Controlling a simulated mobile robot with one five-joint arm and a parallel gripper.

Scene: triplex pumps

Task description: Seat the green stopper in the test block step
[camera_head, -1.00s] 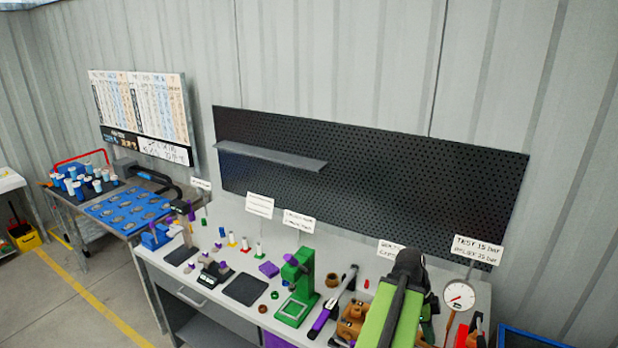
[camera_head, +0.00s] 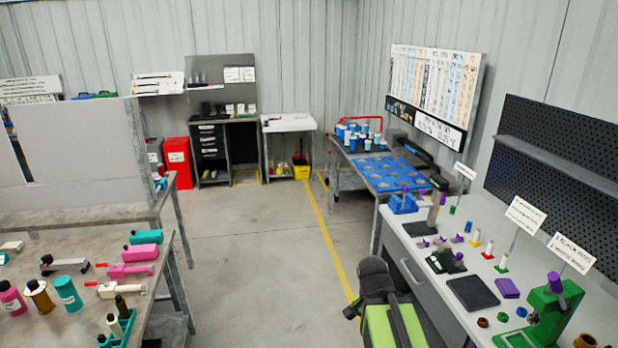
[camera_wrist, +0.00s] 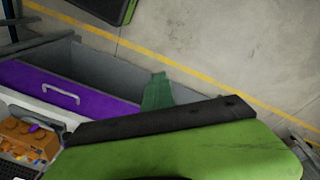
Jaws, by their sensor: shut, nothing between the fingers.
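In the wrist view, my gripper (camera_wrist: 157,88) shows as a narrow dark green shape beyond my lime-green arm body; it is shut and empty, above a grey drawer and the floor. In the head view my arm hangs in front of the bench edge, and the fingertips are hidden. A small green piece (camera_head: 521,312) lies by the green press; I cannot tell whether it is the stopper. An orange-brown block (camera_wrist: 25,140) shows at the left of the wrist view; I cannot tell if it is the test block. The test block's step is not visible.
The grey bench (camera_head: 425,258) holds a green press (camera_head: 550,315), a black pad (camera_head: 472,293) and small coloured parts. A purple drawer front (camera_wrist: 70,95) shows below. Another workbench (camera_head: 90,285) with bottles stands left. The floor (camera_head: 260,260) between is clear.

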